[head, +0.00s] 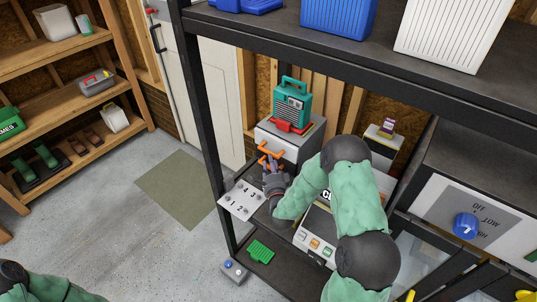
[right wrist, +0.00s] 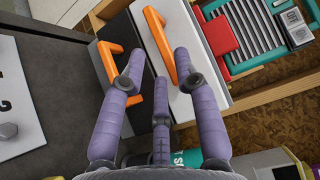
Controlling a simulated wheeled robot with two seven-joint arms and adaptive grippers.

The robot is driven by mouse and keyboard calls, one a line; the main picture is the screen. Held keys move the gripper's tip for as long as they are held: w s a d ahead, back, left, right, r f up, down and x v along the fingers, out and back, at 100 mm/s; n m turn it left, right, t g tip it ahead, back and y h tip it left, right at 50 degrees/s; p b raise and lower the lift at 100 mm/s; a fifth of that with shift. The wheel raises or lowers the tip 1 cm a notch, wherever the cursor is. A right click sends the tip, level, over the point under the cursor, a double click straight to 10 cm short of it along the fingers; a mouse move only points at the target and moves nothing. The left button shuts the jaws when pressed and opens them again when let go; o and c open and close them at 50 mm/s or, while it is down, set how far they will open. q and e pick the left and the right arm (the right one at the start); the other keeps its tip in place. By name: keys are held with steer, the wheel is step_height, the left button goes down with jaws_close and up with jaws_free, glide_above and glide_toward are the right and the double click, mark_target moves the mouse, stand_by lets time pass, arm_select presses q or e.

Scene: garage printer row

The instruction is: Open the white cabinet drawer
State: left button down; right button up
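The white cabinet drawer (head: 278,142) sits under a teal radio on the shelf unit. It has an orange handle (head: 270,150). In the right wrist view the white drawer front (right wrist: 190,40) carries its orange handle (right wrist: 158,42) beside a black front (right wrist: 112,42) with a second orange handle (right wrist: 106,62). The white drawer looks closed. My right gripper (head: 270,166) is at the handles. Its fingers, also in the right wrist view (right wrist: 158,62), are spread, with the white drawer's handle between the outer fingertips. Contact cannot be told. My left gripper is out of view.
The teal radio (head: 291,103) stands on the cabinet with a red item in front. A numbered white sheet (head: 241,200) lies left of my gripper. A dark shelf post (head: 205,120) stands close on the left. A green block (head: 260,251) lies on the lower shelf.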

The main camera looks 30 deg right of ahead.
mark_target(268, 153)
steer(key=b+x, duration=0.1)
steer(key=x, duration=0.4)
steer(key=shift+w+d, duration=0.1)
steer(key=shift+w, duration=0.3)
jaws_close()
